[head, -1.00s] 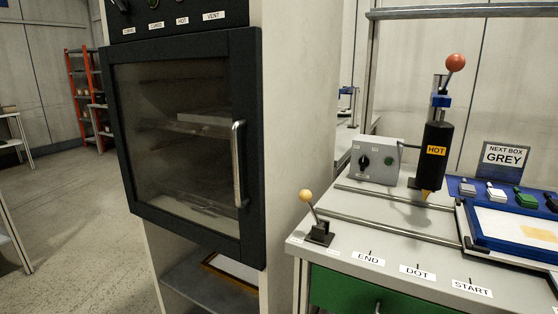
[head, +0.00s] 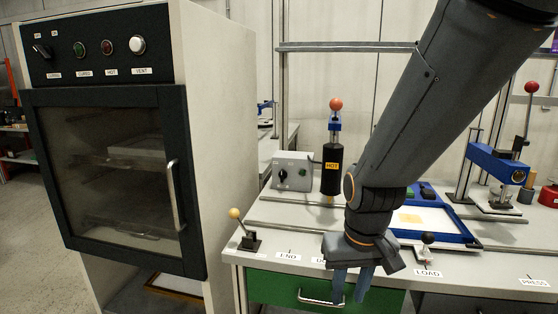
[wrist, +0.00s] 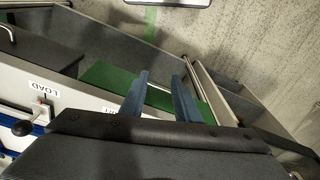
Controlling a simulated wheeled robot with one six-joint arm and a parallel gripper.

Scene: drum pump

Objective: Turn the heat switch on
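A grey control box (head: 292,171) with a black rotary knob (head: 283,176) and a small green lamp stands at the back left of the bench in the head view. Its small labels are too small to read. Beside it stands a black cylinder (head: 330,172) with an orange HOT label. The oven panel (head: 95,47) also has a black knob (head: 41,51) at its left; I cannot tell which knob is the heat switch. My gripper (head: 351,287) hangs fingers down by the bench's front edge, away from both knobs.
The oven door (head: 115,180) is shut, with a vertical handle at its right. A lever with a yellow ball (head: 235,214) stands at the bench's left front corner. A blue-framed tray (head: 430,224) lies behind my arm. A press (head: 500,170) stands at the right. A green drawer (head: 290,287) is below.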

